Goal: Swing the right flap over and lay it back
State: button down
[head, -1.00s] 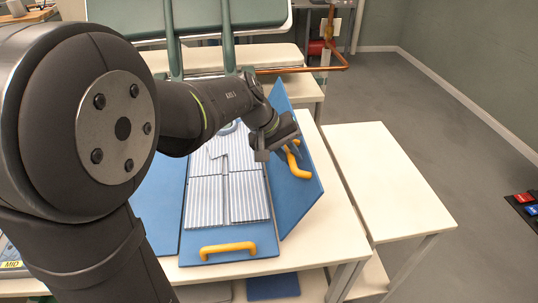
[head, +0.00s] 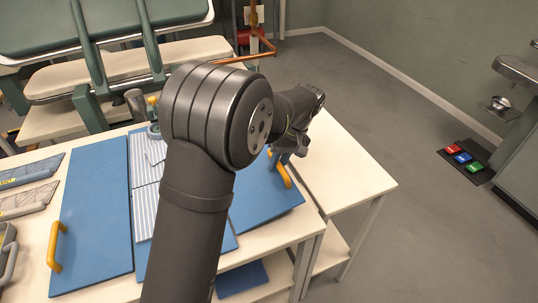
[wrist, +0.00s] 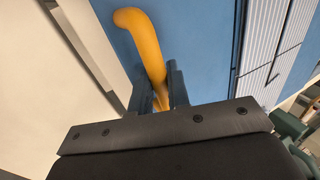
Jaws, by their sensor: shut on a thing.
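The right flap (head: 265,207) is a blue panel with a yellow handle (head: 284,172). It is folded out to the right and looks flat or nearly flat on the table; my arm covers part of it. My gripper (head: 273,163) is shut on the handle. In the wrist view, the handle (wrist: 143,40) runs between the two fingers of my gripper (wrist: 160,88), with the flap's blue face (wrist: 200,40) behind. The striped shirt (head: 144,190) lies folded on the middle panel, partly hidden by my arm; it also shows in the wrist view (wrist: 275,35).
The left flap (head: 92,215) lies flat with its own yellow handle (head: 56,245). A bare side table (head: 345,170) stands at the right. Grey packets (head: 25,200) lie at the far left. A green-padded rack (head: 110,25) stands behind.

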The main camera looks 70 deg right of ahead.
jog(key=shift+s+d+f+t+y, duration=0.15)
jog(key=shift+f+t+y, duration=0.05)
jog(key=shift+f, duration=0.35)
jog(key=shift+s+d+f+t+y, duration=0.1)
jog(key=shift+f+t+y, duration=0.1)
jog(key=shift+f, duration=0.3)
jog(key=shift+s+d+f, duration=0.1)
jog(key=shift+s+f, duration=0.1)
jog(key=shift+f, duration=0.85)
jog(key=shift+f, duration=0.1)
jog(key=c, duration=1.7)
grip_release()
jog(key=v, duration=1.7)
jog(key=shift+d+r, duration=0.1)
jog(key=shift+r, duration=0.2)
jog(key=x, duration=1.7)
jog(key=shift+f, duration=0.2)
